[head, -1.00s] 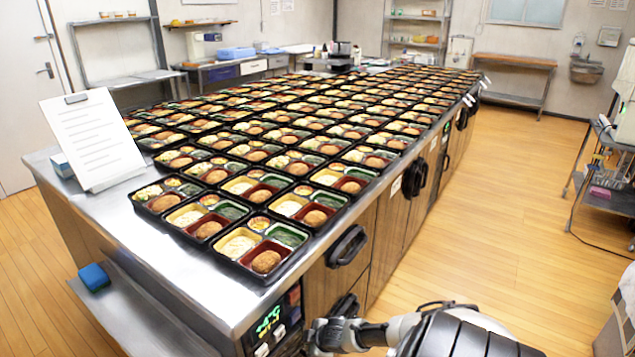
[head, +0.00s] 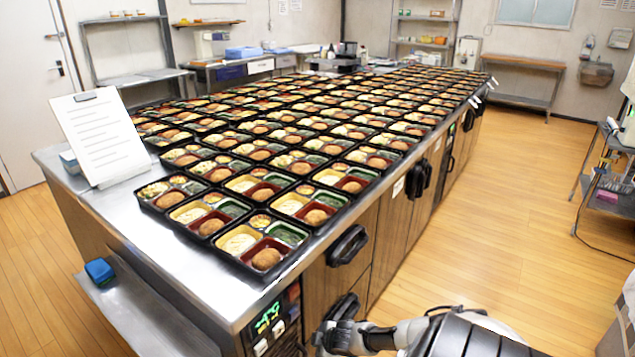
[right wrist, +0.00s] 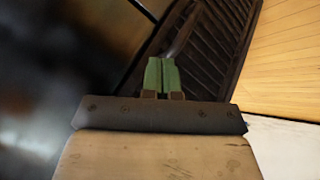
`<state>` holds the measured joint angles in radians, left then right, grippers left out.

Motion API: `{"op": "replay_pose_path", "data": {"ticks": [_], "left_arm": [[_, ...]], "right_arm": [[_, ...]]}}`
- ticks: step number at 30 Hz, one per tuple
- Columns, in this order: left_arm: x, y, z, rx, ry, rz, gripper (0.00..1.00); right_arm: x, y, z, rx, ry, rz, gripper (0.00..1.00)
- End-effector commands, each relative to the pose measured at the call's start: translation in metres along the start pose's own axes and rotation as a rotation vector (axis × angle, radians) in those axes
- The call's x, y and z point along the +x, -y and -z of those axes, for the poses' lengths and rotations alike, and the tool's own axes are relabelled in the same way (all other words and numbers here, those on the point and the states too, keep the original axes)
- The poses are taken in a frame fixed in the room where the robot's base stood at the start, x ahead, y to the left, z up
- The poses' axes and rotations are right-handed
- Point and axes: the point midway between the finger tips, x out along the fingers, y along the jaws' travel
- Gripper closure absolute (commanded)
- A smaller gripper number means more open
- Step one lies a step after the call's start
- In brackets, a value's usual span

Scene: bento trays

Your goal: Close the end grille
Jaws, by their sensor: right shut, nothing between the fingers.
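A dark slatted grille (right wrist: 218,42) shows in the right wrist view, standing at an angle beside the wooden floor. My right gripper (right wrist: 162,74) has its green fingertips shut together with nothing between them. My left gripper is not in view.
A long steel-topped counter (head: 185,262) carries many filled bento trays. A clipboard (head: 97,135) and blue sponge (head: 99,271) are at its left end. Black handles (head: 347,245) stick out from its wooden front. The floor (head: 480,220) to the right is clear.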

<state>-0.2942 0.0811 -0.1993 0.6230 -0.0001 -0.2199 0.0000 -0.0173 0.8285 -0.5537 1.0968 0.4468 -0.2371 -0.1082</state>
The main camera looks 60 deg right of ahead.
Motion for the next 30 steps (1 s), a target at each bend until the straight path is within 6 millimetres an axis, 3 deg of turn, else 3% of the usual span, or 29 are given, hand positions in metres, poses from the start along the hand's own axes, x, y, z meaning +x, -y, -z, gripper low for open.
{"op": "replay_pose_path", "data": {"ticks": [7,15,26,30], "left_arm": [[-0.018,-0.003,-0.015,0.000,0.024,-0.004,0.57],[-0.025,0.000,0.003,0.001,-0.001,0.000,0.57],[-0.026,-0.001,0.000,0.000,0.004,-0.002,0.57],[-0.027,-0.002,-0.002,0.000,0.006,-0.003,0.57]], "right_arm": [[-0.048,-0.025,-0.011,-0.004,0.002,0.001,1.00],[-0.082,-0.043,-0.020,-0.001,0.002,0.000,1.00],[-0.087,-0.046,-0.021,0.001,0.000,0.000,1.00],[-0.077,-0.026,-0.036,0.037,0.023,0.002,1.00]]}}
